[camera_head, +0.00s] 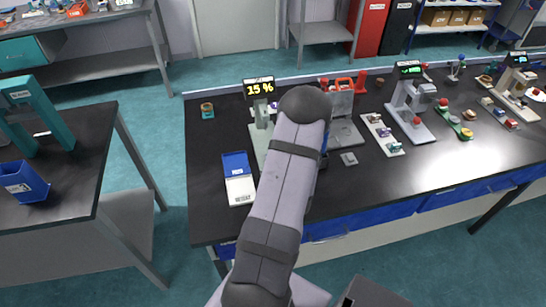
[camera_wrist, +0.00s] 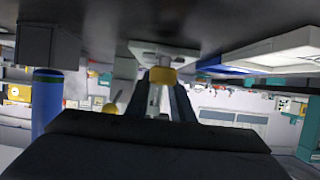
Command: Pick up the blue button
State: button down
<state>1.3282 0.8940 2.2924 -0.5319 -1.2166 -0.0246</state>
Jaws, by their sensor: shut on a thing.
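In the wrist view, my gripper (camera_wrist: 162,90) points away from the camera with two dark blue-grey fingers. A small yellow-brown piece (camera_wrist: 162,75) sits between the fingertips, and the jaws look shut on it. A pale machine base (camera_wrist: 165,50) lies just beyond the fingertips; whether the piece touches it I cannot tell. In the head view, my arm hides the gripper and what it holds. I cannot make out a blue button in either view.
A machine with a "15 %" display (camera_head: 258,88) stands behind my arm on the black bench (camera_head: 215,215). A blue and white tray (camera_head: 240,190) lies left of my arm. Several other machines and trays fill the bench's right side.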

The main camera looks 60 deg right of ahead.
jog(key=shift+r, duration=0.15)
notch_tip(320, 180, up, 10)
jog(key=b, duration=0.1)
dwell(0.7)
jog(key=w+a+f+n+t+y+b, duration=0.25)
jog(key=w+a+n+y+b, duration=0.2)
jog(key=w+a, duration=1.65)
jog(key=s+d+m+g+h, duration=0.7)
jog(key=s+d+m, duration=0.1)
jog(key=d, duration=0.6)
jog(key=shift+s+f+m+p, duration=0.2)
jog(key=shift+s+m+p, duration=0.2)
jog(key=shift+m, duration=0.15)
